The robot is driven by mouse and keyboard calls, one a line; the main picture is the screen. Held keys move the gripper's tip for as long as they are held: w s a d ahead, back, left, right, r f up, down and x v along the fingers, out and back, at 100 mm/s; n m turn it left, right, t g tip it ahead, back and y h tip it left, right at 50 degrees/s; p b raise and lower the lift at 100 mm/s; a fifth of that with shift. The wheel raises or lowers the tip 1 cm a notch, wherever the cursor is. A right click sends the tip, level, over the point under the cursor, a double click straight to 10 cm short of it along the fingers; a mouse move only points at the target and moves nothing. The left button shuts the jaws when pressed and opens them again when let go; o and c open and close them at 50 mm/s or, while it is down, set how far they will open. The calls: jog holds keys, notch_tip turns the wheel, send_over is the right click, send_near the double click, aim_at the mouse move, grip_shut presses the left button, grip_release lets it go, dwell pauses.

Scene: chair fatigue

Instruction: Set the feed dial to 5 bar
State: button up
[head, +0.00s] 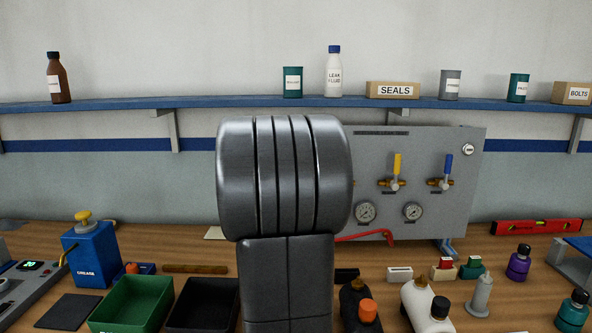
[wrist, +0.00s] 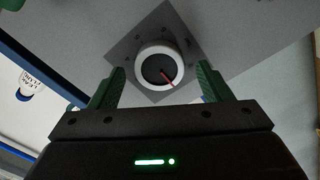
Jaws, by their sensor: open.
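In the wrist view a round dial (wrist: 152,68) with a white rim, dark face and red pointer sits on a grey diamond-shaped plate (wrist: 125,32). The pointer slants toward the picture's lower right. I cannot read any bar numbers around it. My gripper (wrist: 161,74) is open, with one green finger on each side of the dial. Whether the fingers touch the rim is not clear; gaps seem to show on both sides. In the head view my arm hides the dial and the left part of the grey panel (head: 430,150).
The panel carries two gauges (head: 365,212), a yellow-handled valve (head: 397,166) and a blue-handled valve (head: 447,167). A red bent tool (head: 365,235) lies at its foot. A shelf (head: 230,103) with bottles runs above. Bins (head: 130,305) and bottles crowd the bench.

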jog(key=shift+w, duration=0.4)
jog(key=c, duration=1)
